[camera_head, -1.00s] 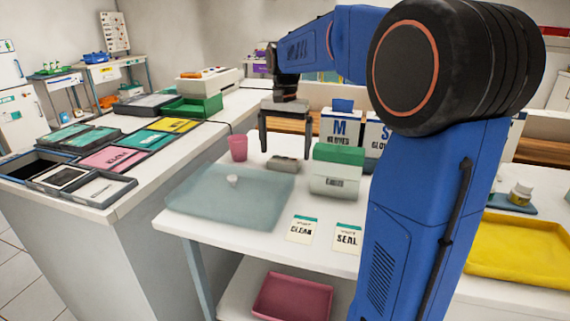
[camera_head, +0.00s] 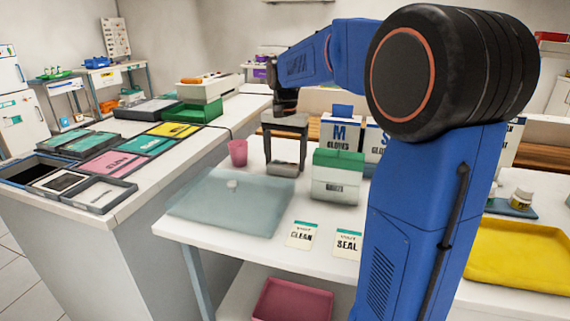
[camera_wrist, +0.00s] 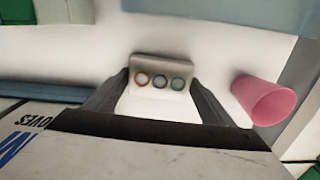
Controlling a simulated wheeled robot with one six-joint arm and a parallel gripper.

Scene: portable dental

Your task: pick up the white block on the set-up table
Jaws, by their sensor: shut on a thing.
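A small pale block (camera_head: 282,170) with rings on its face lies on the white set-up table (camera_head: 262,257), behind the blue-green mat. In the wrist view my gripper (camera_wrist: 160,82) is shut on this block. The block appears to be at table height; I see no clear gap under it.
A pink cup (camera_head: 237,152) stands close to the left; a green-and-white box (camera_head: 337,177) stands close to the right. The mat (camera_head: 215,208) in front bears a small white piece (camera_head: 232,184). Glove boxes (camera_head: 340,133) stand behind. CLEAN (camera_head: 301,235) and SEAL (camera_head: 347,244) cards lie in front.

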